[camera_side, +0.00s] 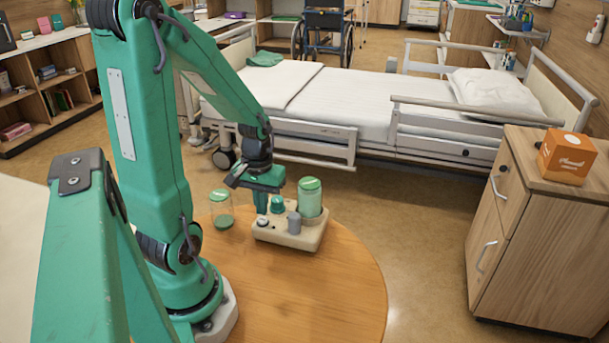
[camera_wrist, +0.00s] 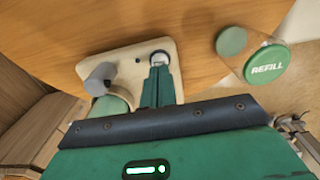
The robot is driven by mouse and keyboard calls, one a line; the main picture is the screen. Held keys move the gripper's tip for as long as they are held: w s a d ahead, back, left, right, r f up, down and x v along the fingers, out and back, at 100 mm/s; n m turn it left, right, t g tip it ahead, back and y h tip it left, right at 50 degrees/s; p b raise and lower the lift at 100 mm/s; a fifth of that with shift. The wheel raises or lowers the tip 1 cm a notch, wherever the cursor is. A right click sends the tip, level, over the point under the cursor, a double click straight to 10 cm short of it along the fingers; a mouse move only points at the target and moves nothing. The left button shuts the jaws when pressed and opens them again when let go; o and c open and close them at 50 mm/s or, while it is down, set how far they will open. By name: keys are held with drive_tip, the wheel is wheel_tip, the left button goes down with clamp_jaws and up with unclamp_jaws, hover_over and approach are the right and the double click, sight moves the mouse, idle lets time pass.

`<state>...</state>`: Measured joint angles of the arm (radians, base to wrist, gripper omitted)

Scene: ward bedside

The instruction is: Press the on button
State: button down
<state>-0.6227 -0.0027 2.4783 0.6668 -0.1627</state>
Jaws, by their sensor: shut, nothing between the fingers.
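A cream device (camera_side: 283,239) stands on the round wooden table. It carries a green-topped canister (camera_side: 311,200), a green dome (camera_side: 277,204), a grey knob (camera_side: 294,223) and a small pale round button (camera_side: 262,221) near its left corner. My gripper (camera_side: 262,211) is shut and empty, pointing down just over that button. In the wrist view the fingertips (camera_wrist: 158,63) reach the pale button (camera_wrist: 160,56), which sits in a dark ring and is partly hidden. I cannot tell whether they touch it. No label on the button is readable. The grey knob (camera_wrist: 99,79) is left of the fingers.
A clear jar (camera_side: 221,212) with a green lid stands left of the device; its lid reads REFILL in the wrist view (camera_wrist: 267,64). The table's front (camera_side: 310,300) is clear. A bed (camera_side: 350,105) stands behind, and a cabinet (camera_side: 535,220) with an orange box (camera_side: 567,157) at right.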

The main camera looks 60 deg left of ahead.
sight(262, 219)
drive_tip(key=shift+f, duration=0.8)
drive_tip(key=shift+s+f, duration=0.1)
drive_tip(key=shift+f, duration=0.95)
drive_tip(key=shift+r, duration=1.05)
wheel_tip(262, 219, up, 13)
drive_tip(key=shift+w+a, duration=0.2)
drive_tip(key=shift+w, duration=0.15)
drive_tip(key=shift+d+r, duration=0.1)
